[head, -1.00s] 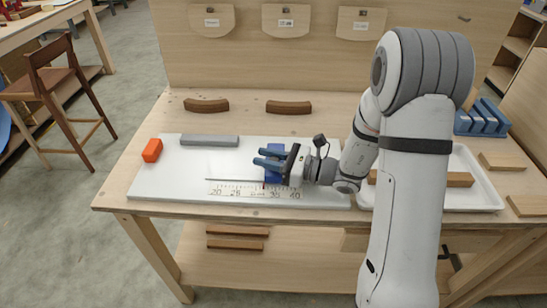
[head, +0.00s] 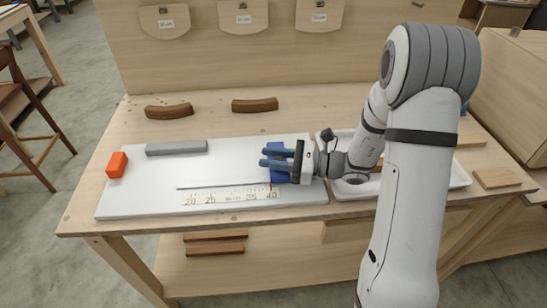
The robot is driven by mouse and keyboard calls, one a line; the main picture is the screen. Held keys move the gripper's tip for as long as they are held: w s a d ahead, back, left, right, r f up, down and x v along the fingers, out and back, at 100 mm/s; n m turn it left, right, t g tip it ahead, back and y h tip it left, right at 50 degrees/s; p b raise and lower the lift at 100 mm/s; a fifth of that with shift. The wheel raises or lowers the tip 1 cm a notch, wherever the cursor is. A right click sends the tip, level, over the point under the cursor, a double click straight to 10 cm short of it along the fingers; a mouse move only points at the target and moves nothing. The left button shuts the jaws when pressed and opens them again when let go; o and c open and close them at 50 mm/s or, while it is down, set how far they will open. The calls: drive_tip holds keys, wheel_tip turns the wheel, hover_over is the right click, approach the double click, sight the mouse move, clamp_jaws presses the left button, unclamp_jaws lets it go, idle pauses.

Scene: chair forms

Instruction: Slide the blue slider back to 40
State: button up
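The blue slider (head: 279,176) sits near the right end of the slot (head: 220,187) in the white board (head: 125,195). Its red pointer (head: 270,186) stands at about the 40 mark of the printed scale (head: 231,196). My gripper (head: 263,157) reaches in from the right, over the slider, with its blue fingers pointing left. The fingertips are apart with a narrow gap between them. The fingers and gripper body hide part of the slider, so whether they clamp it is unclear.
An orange block (head: 117,165) and a grey bar (head: 177,148) lie on the board's left part. Two brown curved pieces (head: 169,112) lie behind it. A white tray (head: 457,174) with wood pieces is at the right, partly behind my arm.

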drive_tip(key=shift+o, duration=0.6)
drive_tip(key=shift+w+d, duration=0.1)
drive_tip(key=shift+d, duration=0.15)
drive_tip(key=shift+o, duration=1.4)
drive_tip(key=shift+a, duration=0.15)
drive_tip(key=d, duration=0.5)
drive_tip(key=s+d, duration=0.1)
drive_tip(key=d, duration=0.1)
drive_tip(key=shift+s+d+b, duration=0.1)
drive_tip(key=shift+d+b, duration=0.3)
drive_tip(key=shift+s, duration=0.1)
